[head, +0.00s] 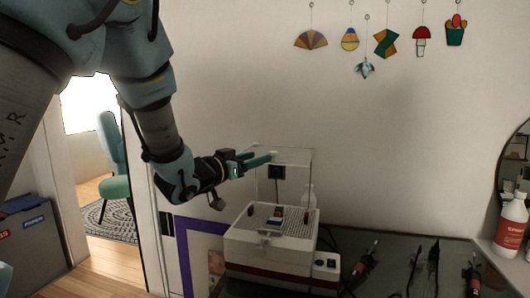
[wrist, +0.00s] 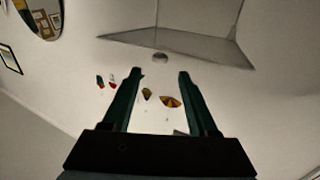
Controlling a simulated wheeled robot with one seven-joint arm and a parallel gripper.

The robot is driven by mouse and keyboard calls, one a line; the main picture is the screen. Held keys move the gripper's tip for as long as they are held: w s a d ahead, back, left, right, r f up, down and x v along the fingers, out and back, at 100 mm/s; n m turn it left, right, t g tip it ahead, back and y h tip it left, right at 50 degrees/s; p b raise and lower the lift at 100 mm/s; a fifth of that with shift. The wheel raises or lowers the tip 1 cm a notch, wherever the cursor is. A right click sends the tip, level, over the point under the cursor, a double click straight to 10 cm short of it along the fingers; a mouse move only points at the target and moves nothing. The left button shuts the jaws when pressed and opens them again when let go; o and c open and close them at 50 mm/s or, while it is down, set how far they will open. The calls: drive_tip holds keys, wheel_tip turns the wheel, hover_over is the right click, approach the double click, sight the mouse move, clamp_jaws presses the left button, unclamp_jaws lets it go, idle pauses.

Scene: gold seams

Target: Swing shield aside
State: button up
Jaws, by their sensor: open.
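The shield (head: 296,155) is a clear flat panel held above a white grinder (head: 262,250) in the head view. It also shows in the wrist view as a grey translucent sheet (wrist: 205,48) at the top. A small round knob (wrist: 160,58) is on it, just beyond and between my fingertips in the picture. My gripper (head: 260,158) reaches in from the left, its green fingers at the shield's left side. In the wrist view my gripper (wrist: 161,75) is open, with nothing between the fingers. I cannot tell whether a finger touches the knob or panel.
A small blue and white piece (head: 274,222) sits on the grinder's grid top. Tools lie on the dark bench (head: 390,257) to the right. A white bottle (head: 511,226) stands at the far right. Glass ornaments (head: 386,43) hang on the wall. A purple-edged frame (head: 187,260) is left of the grinder.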

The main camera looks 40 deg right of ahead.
sight(271, 153)
drive_tip(key=d+p, duration=0.1)
drive_tip(key=d, duration=0.1)
drive_tip(key=w+d, duration=0.1)
drive_tip(key=d, duration=0.2)
drive_tip(key=d+p, duration=0.1)
drive_tip(key=d, duration=0.2)
drive_tip(key=shift+w+p, duration=0.2)
drive_tip(key=shift+p, duration=0.1)
clamp_jaws()
idle(1.0)
